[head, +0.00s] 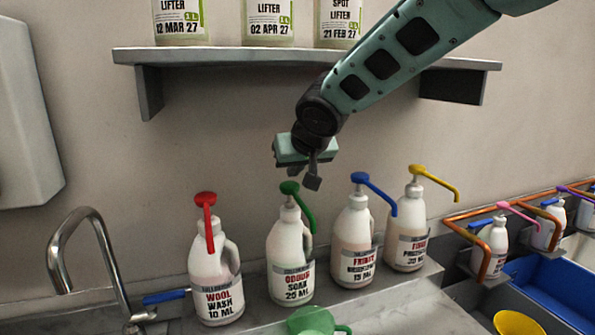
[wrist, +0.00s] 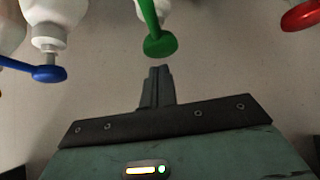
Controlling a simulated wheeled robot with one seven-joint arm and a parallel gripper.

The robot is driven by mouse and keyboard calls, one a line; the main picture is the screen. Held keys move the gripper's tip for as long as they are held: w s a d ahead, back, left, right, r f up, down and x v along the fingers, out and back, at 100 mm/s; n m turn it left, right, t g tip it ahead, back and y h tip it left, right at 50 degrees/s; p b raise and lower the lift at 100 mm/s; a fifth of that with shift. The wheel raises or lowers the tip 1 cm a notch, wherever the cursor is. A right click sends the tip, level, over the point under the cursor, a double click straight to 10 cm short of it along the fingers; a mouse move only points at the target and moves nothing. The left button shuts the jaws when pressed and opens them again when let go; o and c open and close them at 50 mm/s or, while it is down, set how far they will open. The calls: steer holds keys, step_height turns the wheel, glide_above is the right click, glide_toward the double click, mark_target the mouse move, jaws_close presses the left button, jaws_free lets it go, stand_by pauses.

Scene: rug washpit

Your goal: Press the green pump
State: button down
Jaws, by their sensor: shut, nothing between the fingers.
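In the wrist view the green pump head (wrist: 160,45) is just beyond my fingertips. My gripper (head: 312,180) is shut and empty, close to the green pump head and slightly right of it in the head view. In the wrist view my closed fingers (wrist: 157,85) point at the green head, with a small gap showing between them.
Bottles with a red pump (head: 205,198), a blue pump (head: 360,178) and a yellow pump (head: 416,170) stand in the same row. A shelf (head: 225,56) with bottles is above. A green jug (head: 312,321) is in front, and a tap (head: 75,240) at left.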

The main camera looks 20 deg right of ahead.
steer(key=b+v, duration=0.3)
steer(key=v, duration=0.7)
steer(key=shift+b, duration=0.3)
steer(key=s+a+f+n+g+y+b, duration=0.1)
steer(key=s+a+f+n+g, duration=0.4)
steer(key=s+f, duration=0.75)
steer(key=s+a+f+n+g+b, duration=0.1)
steer(key=s+f+g, duration=0.3)
steer(key=s+f, duration=1)
steer(key=shift+s+a+n, duration=0.3)
steer(key=shift+s+n, duration=0.5)
steer(key=shift+n, duration=0.1)
steer(key=shift+w, duration=0.15)
